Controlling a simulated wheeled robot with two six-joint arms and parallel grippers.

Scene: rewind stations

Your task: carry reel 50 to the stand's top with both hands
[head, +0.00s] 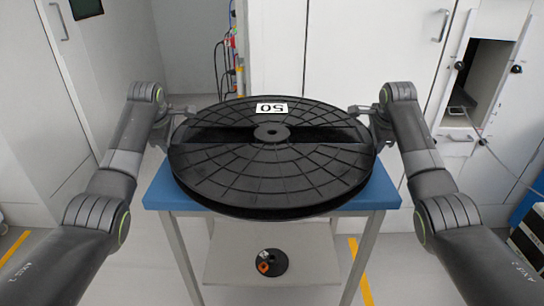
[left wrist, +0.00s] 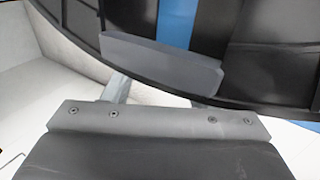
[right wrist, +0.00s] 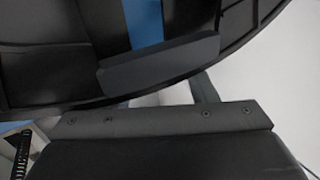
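Reel 50 (head: 270,170) is a large black disc with spoke ribs, a long slot and a white label reading 50 upside down. It lies about level over the stand's blue top (head: 385,190), covering most of it and part of its front edge. I cannot tell whether it touches the top. My left gripper (head: 182,112) is shut on the reel's left rim, and my right gripper (head: 361,112) on its right rim. In the left wrist view a finger pad (left wrist: 160,65) lies over the flange, as in the right wrist view (right wrist: 158,66); the opposing fingers are hidden.
A small black reel with an orange mark (head: 271,262) lies low, below the blue top. White cabinets (head: 375,60) stand behind, with cables (head: 228,65) at the wall. A dark opening (head: 480,75) with a grey frame is at the right.

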